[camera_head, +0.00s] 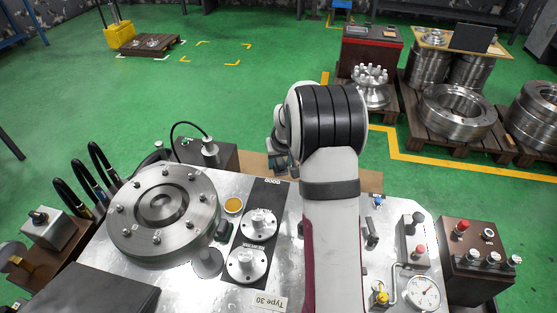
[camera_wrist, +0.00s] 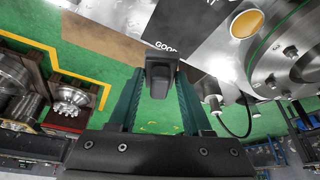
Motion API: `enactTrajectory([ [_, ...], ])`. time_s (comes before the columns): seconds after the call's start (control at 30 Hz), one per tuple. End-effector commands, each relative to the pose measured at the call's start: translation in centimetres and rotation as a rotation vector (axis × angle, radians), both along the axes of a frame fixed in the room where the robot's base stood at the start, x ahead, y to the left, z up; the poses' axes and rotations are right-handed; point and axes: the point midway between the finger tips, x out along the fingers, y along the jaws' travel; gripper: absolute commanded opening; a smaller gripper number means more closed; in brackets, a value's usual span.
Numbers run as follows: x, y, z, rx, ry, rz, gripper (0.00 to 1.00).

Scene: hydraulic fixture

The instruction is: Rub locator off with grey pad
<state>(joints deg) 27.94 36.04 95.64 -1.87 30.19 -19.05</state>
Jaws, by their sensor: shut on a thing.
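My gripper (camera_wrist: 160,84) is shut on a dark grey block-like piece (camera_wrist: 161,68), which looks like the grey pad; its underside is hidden. In the head view my gripper is mostly hidden behind my arm, near the plate's far edge. A round steel fixture (camera_head: 130,222) with a raised centre ring (camera_head: 161,207) and several studs sits on the plate at left, apart from my gripper; it also shows in the wrist view (camera_wrist: 270,65). Two flanged steel parts (camera_head: 259,222) and (camera_head: 246,262) stand on a black strip. I cannot tell which part is the locator.
An amber disc (camera_head: 234,205) lies on the metal plate (camera_head: 190,280) beside the black strip. A dark knob (camera_head: 208,262) stands near the fixture. A pressure gauge (camera_head: 422,292), valves and a control box (camera_head: 478,258) are at right.

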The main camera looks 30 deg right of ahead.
Motion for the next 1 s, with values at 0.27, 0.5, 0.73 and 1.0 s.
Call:
enactTrajectory([
  [0.27, -9.3, -1.9, -1.3, 0.005, 0.000, 0.265, 0.00],
  [0.5, -18.4, -0.6, -1.8, 0.004, -0.003, 0.618, 0.00],
  [0.73, -21.1, 0.6, -2.4, 0.004, -0.003, 0.763, 0.00],
  [1.0, -21.0, 0.6, -6.0, 0.005, -0.002, 0.763, 0.00],
])
